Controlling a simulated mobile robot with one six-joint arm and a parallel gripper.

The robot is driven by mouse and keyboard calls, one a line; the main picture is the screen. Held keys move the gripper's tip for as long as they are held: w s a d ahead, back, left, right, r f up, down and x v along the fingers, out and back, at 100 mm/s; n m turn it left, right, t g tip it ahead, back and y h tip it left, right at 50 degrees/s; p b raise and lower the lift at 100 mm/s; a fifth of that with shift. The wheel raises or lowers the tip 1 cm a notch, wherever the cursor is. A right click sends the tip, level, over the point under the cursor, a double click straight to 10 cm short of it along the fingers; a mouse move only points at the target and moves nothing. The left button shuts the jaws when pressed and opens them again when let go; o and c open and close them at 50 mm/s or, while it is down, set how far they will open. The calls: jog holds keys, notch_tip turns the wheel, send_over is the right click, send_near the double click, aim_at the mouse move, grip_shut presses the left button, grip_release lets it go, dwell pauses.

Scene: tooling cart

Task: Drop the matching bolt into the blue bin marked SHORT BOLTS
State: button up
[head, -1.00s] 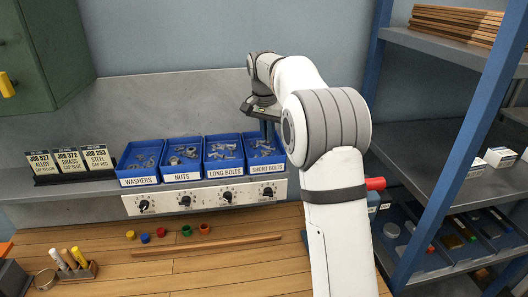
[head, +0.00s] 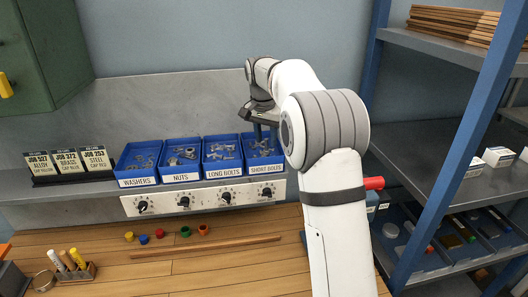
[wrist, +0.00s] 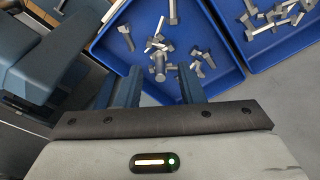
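The blue bin marked SHORT BOLTS (head: 280,166) is the rightmost of the row on the grey ledge in the head view. Several grey bolts lie in it. My gripper (head: 262,130) is above the back part of this bin, with its fingers pointing down. In the wrist view my gripper (wrist: 157,88) shows two fingers well apart, open. Loose bolts (wrist: 158,66) show between and beyond the fingertips, inside the blue bin. I see no bolt clamped between the fingers.
Blue bins of long bolts (head: 223,171), nuts (head: 181,177) and washers (head: 138,182) stand to the left. Three job cards (head: 70,163) stand further left. Coloured caps (head: 160,233) lie on the wooden bench. A blue-framed shelf (head: 470,130) stands at the right.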

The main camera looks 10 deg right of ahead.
notch_tip(320, 180, up, 8)
jog(key=b, duration=0.1)
jog(key=shift+s+a+f, duration=0.15)
jog(key=shift+s+a, duration=0.2)
jog(key=shift+s, duration=0.1)
jog(key=shift+s, duration=0.1)
jog(key=s+f+n+b, duration=0.2)
jog(key=s+f, duration=0.4)
jog(key=s, duration=0.6)
jog(key=s+f+n+t+b, duration=0.1)
jog(key=s+f+n+b, duration=0.1)
jog(key=s+f, duration=0.5)
jog(key=s+d+f+n+t+y+b, duration=0.1)
jog(key=s+f, duration=0.5)
jog(key=s, duration=1.2)
jog(key=n+b, duration=0.1)
jog(key=n, duration=0.1)
jog(key=shift+s+f+n+b, duration=0.25)
jog(key=shift+f+n+b, duration=0.05)
jog(key=shift+f+b, duration=0.05)
jog(key=shift+d, duration=0.1)
